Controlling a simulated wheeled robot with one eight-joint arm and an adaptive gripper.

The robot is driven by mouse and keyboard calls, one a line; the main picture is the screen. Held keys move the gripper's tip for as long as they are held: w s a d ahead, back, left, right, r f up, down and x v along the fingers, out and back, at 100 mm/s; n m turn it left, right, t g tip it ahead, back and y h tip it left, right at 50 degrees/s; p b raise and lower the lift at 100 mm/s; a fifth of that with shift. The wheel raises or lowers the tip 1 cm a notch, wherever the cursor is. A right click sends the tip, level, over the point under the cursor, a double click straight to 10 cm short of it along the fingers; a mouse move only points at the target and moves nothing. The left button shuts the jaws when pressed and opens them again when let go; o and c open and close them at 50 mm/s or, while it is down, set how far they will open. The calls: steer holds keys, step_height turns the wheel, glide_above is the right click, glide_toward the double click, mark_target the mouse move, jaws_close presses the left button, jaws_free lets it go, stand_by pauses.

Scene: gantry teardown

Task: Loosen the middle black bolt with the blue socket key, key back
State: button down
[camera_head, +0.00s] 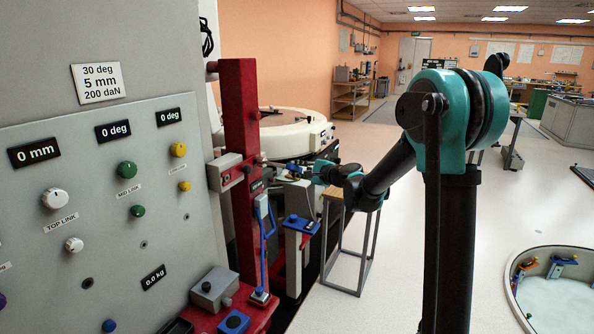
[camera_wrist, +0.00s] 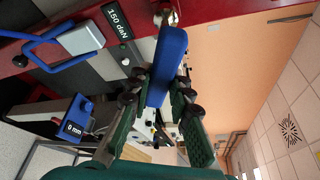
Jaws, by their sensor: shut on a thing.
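My gripper (camera_wrist: 166,88) is shut on the blue socket key (camera_wrist: 170,62), with its green-padded fingers on either side of the blue handle. The key's metal end (camera_wrist: 166,17) points away from my gripper, at the edge of the red beam (camera_wrist: 95,14). In the head view my gripper (camera_head: 318,172) is just right of the red upright (camera_head: 240,140), with the blue key (camera_head: 292,168) between them. I cannot make out the middle black bolt; whether the socket sits on it is too small to tell.
A blue bent-rod handle (camera_head: 268,235) hangs on the upright below. A blue-topped post (camera_head: 301,223) stands below my gripper. The knob panel (camera_head: 100,200) fills the left. The floor to the right is open, with a round basin (camera_head: 555,290).

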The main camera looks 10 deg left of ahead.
steer(key=n+t+y, duration=0.1)
steer(key=n, duration=0.2)
steer(key=shift+a+n, duration=0.1)
steer(key=shift+n, duration=0.2)
steer(key=shift+s, duration=0.1)
steer(key=shift+s+d, duration=0.1)
steer(key=shift+d, duration=0.5)
stand_by(0.7)
steer(key=m, duration=0.2)
steer(key=m+g+h, duration=0.1)
steer(key=m, duration=0.1)
steer(key=shift+m+g, duration=0.3)
steer(key=shift+m, duration=0.1)
steer(key=m+g, duration=0.2)
steer(key=m, duration=0.1)
steer(key=shift+m, duration=0.3)
